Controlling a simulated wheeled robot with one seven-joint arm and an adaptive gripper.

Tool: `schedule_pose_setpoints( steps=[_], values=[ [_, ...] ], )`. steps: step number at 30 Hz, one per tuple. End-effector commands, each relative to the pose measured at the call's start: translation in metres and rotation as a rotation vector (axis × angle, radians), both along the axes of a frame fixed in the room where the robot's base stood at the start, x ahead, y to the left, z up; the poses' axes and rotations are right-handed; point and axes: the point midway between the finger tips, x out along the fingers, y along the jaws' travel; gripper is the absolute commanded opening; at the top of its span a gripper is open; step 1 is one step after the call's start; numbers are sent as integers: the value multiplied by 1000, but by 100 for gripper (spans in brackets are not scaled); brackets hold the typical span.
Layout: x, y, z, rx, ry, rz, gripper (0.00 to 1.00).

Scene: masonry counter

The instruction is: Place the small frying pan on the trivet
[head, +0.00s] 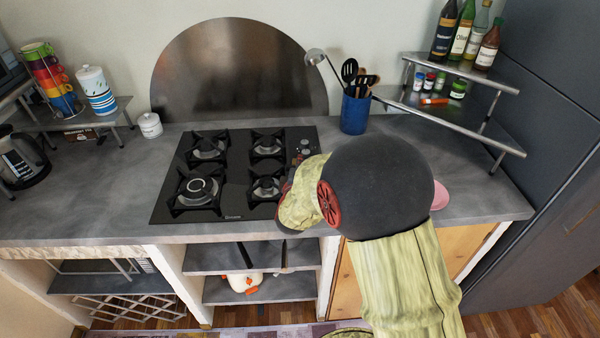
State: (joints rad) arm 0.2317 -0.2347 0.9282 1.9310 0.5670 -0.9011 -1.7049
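I cannot make out the small frying pan or the trivet for certain. My arm covers the right part of the counter and may hide them. A pink rounded edge (440,195) shows just right of my arm; I cannot tell what it belongs to. My gripper (285,210) is at the left end of my arm, by the front right corner of the stove. Only dark parts of it show, so its fingers and anything between them are hidden.
A black stove (232,214) has several burner grates. A blue utensil pot (354,114) and a metal corner rack (494,80) with bottles stand at the back right. A white canister (150,125) stands left of the stove. Counter (90,200) at left is mostly clear. Open shelves (215,290) lie below.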

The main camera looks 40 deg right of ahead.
Motion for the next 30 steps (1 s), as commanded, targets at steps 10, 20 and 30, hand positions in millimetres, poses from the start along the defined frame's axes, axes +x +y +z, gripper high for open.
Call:
schedule_pose_setpoints(
  steps=[10,20,30],
  values=[
    [5,-6,-37,-3,-3,1,0],
    [5,-6,-38,-3,-3,1,0],
    [4,-6,-41,1,-1,0,27]
  ],
)
